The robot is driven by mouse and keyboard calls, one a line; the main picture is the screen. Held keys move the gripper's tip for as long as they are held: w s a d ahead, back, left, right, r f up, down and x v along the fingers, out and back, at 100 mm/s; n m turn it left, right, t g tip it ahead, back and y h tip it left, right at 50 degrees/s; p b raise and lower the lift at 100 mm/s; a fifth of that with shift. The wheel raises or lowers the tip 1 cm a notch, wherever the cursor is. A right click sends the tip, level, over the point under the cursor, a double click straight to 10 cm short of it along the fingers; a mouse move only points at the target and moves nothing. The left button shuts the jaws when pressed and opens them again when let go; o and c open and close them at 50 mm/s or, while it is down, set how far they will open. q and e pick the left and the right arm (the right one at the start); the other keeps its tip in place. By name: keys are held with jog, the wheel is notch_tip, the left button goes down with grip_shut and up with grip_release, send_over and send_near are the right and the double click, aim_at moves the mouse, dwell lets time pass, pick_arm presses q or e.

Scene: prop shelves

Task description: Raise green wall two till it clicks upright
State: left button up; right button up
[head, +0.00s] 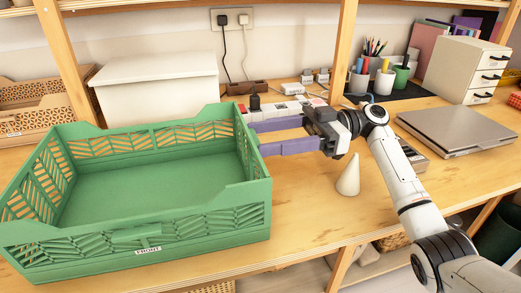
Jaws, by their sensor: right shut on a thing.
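A green slatted crate (150,185) stands on the wooden bench, with a FRONT label on its near wall. Its back, left and near walls stand up. The right wall (247,150) also stands up or nearly so; I cannot tell whether it is latched. My right gripper (256,138) reaches in from the right, with its two purple fingers level at the right wall's outer side. It is shut on that wall near the upper edge; the fingertips are partly hidden by the wall. My left gripper is out of view.
A white bin (157,85) stands behind the crate. A pale cone (348,177) stands below my right wrist. A closed laptop-like grey case (457,128), pen cups (384,80) and a drawer unit (466,70) are at the right. A wooden post (343,45) rises behind the gripper.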

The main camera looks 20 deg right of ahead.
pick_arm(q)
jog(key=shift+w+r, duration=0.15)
pick_arm(e)
jog(key=shift+d, duration=0.1)
jog(key=o, duration=1.5)
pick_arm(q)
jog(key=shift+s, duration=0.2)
pick_arm(e)
jog(key=shift+d, duration=0.15)
pick_arm(q)
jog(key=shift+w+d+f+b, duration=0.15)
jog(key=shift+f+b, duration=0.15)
jog(key=shift+b, duration=0.4)
pick_arm(e)
jog(key=d, duration=1)
jog(key=shift+s, duration=0.2)
